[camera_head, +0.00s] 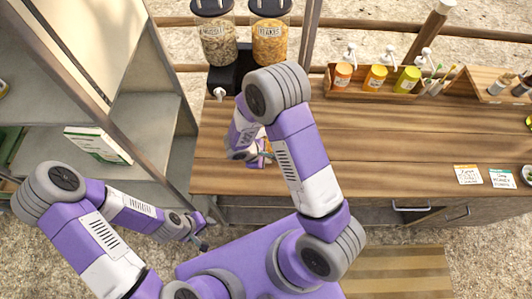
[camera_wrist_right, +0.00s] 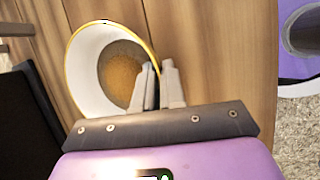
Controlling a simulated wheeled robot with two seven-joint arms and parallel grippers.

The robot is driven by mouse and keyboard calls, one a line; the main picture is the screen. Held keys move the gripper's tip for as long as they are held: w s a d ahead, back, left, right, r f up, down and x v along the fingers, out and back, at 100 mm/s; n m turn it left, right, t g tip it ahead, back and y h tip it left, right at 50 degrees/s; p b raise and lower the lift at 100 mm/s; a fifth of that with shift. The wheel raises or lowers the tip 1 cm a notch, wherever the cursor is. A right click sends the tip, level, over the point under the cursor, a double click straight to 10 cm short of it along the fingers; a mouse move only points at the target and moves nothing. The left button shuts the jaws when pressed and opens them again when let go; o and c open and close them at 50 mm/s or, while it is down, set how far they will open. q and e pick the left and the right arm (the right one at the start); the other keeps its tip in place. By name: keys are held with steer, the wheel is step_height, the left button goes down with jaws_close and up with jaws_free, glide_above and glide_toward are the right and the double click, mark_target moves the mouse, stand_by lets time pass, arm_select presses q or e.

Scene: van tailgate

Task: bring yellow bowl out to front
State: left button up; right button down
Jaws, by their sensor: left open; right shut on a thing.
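The yellow bowl (camera_wrist_right: 88,72) shows in the right wrist view as a white-inside bowl with a yellow rim and brown-orange flakes in it. My right gripper (camera_wrist_right: 160,75) is shut on the bowl's rim, on its right side. In the head view my right gripper (camera_head: 262,158) is over the wooden counter, below the dispensers, and my arm hides most of the bowl there. My left gripper (camera_head: 203,236) is open and empty, low at the left, in front of the shelf and apart from the bowl.
Two cereal dispensers (camera_head: 242,40) stand behind my right arm on a black base. A wooden rack (camera_head: 375,85) of pump bottles is at the back right. Note cards (camera_head: 468,174) lie at the right. The middle right of the counter (camera_head: 410,135) is clear. A grey shelf (camera_head: 150,120) rises at the left.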

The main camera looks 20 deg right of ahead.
steer(key=shift+s+a, duration=0.1)
steer(key=shift+s, duration=0.15)
steer(key=c, duration=1.1)
jaws_free()
steer(key=shift+c, duration=0.2)
steer(key=shift+r, duration=0.1)
